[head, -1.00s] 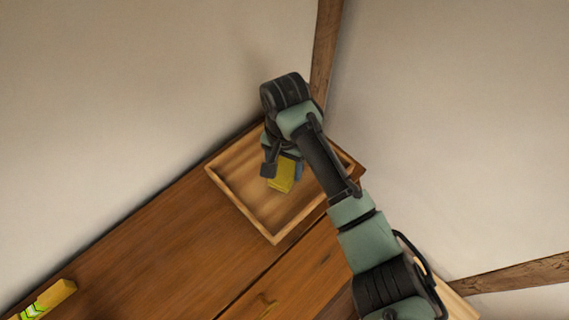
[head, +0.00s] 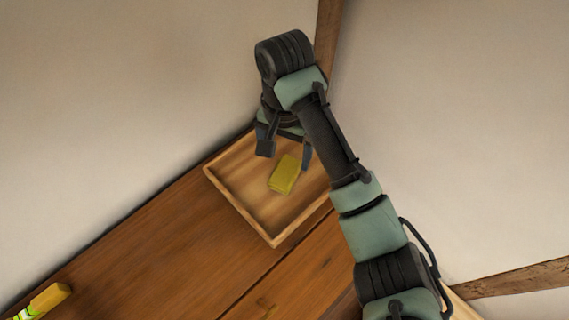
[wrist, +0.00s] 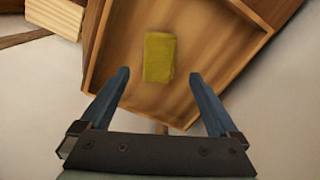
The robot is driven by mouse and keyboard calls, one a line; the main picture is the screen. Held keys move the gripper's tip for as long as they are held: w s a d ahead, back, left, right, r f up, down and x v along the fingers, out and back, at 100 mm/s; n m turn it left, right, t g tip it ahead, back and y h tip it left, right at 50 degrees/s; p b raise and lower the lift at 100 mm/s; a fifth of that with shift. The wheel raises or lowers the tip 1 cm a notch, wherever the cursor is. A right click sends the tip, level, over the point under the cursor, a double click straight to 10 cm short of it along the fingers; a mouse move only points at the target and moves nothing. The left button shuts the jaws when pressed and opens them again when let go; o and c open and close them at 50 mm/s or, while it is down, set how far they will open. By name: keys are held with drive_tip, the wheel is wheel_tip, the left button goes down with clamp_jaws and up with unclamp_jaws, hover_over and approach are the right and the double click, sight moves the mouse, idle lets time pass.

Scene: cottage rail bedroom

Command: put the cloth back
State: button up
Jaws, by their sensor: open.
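The cloth (head: 285,174) is a small yellow folded block. It lies on the floor of a shallow wooden tray (head: 238,207) in the corner of the wooden surface. My gripper (head: 284,157) is above the tray, open and empty, with its fingers apart from the cloth. In the wrist view the cloth (wrist: 160,57) lies ahead of and between the two spread fingertips (wrist: 160,74), inside the tray's walls.
A yellow and green item (head: 42,301) lies at the lower left of the wooden surface (head: 160,250). Pale walls (head: 110,90) meet in the corner behind the tray. The surface between the tray and that item is clear.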

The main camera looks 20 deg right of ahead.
sight(285, 170)
wheel_tip(285, 170, up, 6)
drive_tip(key=shift+f+p, duration=0.2)
drive_tip(key=shift+p, duration=1.05)
